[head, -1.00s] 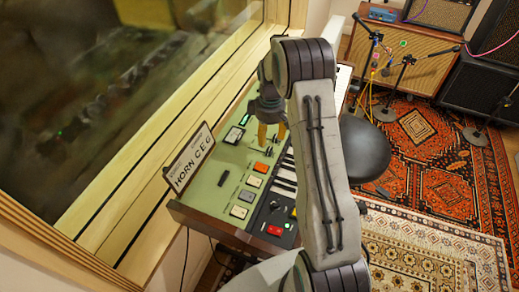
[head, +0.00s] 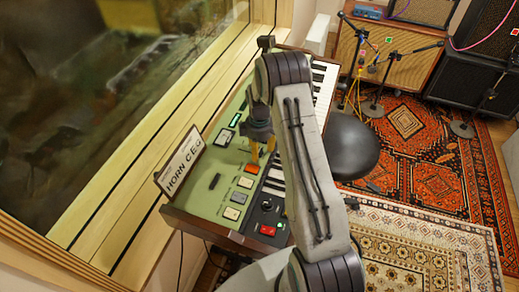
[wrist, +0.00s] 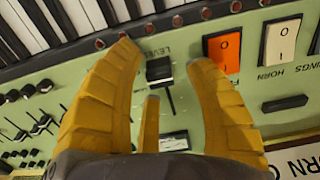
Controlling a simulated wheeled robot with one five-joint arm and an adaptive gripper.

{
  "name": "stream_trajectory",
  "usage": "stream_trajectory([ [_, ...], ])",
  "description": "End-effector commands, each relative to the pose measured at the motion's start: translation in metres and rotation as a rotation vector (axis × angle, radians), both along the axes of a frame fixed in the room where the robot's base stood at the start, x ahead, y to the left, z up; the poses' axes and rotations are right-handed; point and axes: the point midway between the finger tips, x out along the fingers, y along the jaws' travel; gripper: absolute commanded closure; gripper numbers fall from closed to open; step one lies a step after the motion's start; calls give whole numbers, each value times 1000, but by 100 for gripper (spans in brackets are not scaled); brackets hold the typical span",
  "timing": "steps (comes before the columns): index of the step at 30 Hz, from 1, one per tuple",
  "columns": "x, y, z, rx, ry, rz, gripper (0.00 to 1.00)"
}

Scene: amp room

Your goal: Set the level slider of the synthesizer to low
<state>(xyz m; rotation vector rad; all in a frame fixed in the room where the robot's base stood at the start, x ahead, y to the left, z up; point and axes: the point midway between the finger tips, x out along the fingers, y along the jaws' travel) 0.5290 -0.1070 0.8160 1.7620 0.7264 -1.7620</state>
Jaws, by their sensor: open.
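The green synthesizer (head: 207,195) stands along the window ledge. In the wrist view, its level slider (wrist: 159,70) has a black cap beside the printed word LEVEL. The cap sits at the keyboard end of its dark slot, which runs down the picture. My gripper (wrist: 164,56) is open, with yellow fingers on the left and right of the cap and a third finger lower down. No finger visibly grips the cap. In the head view, my gripper (head: 262,150) is low over the panel, and the slider cannot be made out there.
An orange switch (wrist: 223,50) and a cream HORN switch (wrist: 282,42) lie just right of the slider. Small black knobs and sliders (wrist: 35,120) are at left. A HORN sign (head: 181,163) stands on the panel edge. A round black stool (head: 350,147) is beside the keyboard.

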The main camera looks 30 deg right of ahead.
Motion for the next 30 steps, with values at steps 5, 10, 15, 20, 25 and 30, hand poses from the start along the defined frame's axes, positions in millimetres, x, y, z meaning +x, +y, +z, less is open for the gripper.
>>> stream_trajectory([
  [5,0,0,-5,0,0,0,52],
  [10,0,0,-5,0,0,-1,52],
  [15,0,0,-5,0,0,-1,58],
  [20,0,0,-5,0,0,-1,73],
  [25,0,0,-5,0,0,-1,88],
  [30,0,0,-5,0,0,-1,100],
])
